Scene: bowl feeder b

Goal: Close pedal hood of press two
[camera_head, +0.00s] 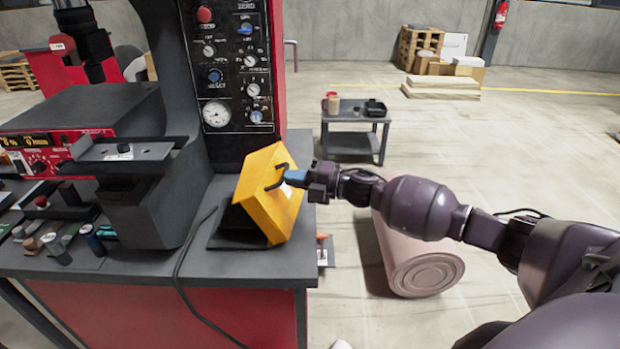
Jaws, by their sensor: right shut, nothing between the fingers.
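The yellow pedal hood (268,199) stands tilted on a dark pedal base (232,238), on the right part of the press bench. A dark gap shows under the hood's lower left side. My right gripper (279,178) comes in from the right. Its fingers are shut with nothing between them, and their tips lie against or just in front of the hood's upper face; I cannot tell if they touch. The press with its black control panel (232,94) stands behind the hood. My left gripper is not in view.
A black cable (180,272) runs from the pedal over the bench (150,264). Small tools and parts lie at the bench's left.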

